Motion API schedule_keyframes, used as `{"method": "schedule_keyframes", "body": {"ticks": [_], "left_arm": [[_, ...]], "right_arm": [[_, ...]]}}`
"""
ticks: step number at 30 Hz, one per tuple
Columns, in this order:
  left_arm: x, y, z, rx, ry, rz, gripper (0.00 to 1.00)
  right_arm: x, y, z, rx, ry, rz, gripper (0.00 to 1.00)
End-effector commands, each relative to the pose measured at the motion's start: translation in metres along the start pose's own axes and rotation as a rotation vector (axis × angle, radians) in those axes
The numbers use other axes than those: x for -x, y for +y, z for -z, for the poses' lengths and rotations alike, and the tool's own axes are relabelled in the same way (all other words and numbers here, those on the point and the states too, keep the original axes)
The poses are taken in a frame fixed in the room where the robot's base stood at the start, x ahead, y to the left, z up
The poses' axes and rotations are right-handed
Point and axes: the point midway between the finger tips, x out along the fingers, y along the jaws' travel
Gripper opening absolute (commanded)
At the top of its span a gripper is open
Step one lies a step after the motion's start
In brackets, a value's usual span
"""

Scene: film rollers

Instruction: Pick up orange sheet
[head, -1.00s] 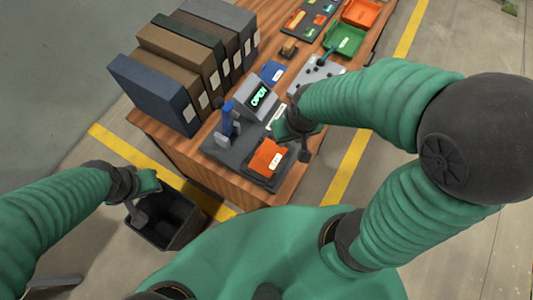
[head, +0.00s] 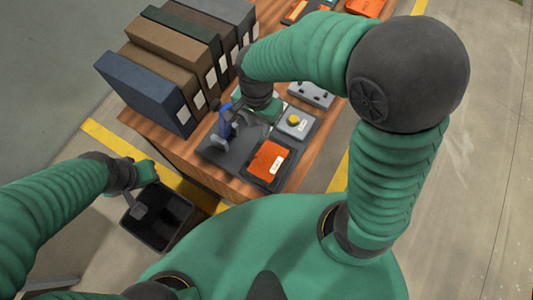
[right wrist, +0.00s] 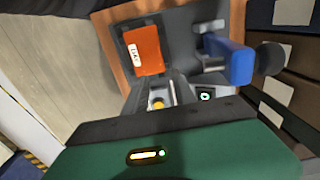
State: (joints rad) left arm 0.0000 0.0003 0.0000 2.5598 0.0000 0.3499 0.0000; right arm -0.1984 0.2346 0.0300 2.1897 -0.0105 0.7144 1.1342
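The orange sheet (head: 266,160), with a small white label, lies in a dark tray at the near right of the workbench. It also shows in the right wrist view (right wrist: 147,55). My right gripper (head: 240,117) is behind the sheet, over the grey station beside the blue-handled lever, and apart from the sheet.
A blue-handled lever (head: 226,122) stands left of the sheet, also in the right wrist view (right wrist: 230,62). A grey box with a yellow button (head: 294,120) is behind right. Several binders (head: 145,92) stand at the left. The black bin (head: 168,222) is on the floor.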

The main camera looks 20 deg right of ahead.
Motion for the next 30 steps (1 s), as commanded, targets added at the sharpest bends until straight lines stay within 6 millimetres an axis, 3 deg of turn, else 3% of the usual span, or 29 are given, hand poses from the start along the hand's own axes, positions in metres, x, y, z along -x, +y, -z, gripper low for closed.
{"method": "schedule_keyframes", "body": {"ticks": [4,13,20,25,30], "left_arm": [[-0.003,0.000,-0.001,0.000,0.000,0.000,0.27],[-0.009,0.000,-0.002,0.000,0.000,0.000,0.27],[-0.009,0.000,-0.002,0.000,0.000,0.000,0.27],[-0.009,0.000,-0.002,0.000,0.000,0.000,0.27],[-0.009,0.000,-0.002,0.000,0.000,0.000,0.27]], "right_arm": [[-0.023,0.001,-0.002,-0.012,-0.003,-0.008,0.32],[-0.100,0.000,0.000,-0.011,-0.004,-0.009,0.32],[-0.126,-0.001,0.000,-0.010,-0.002,-0.005,0.32],[-0.157,-0.004,0.001,-0.010,-0.003,-0.006,0.32],[-0.168,-0.005,0.002,-0.009,-0.001,-0.002,0.32]]}}
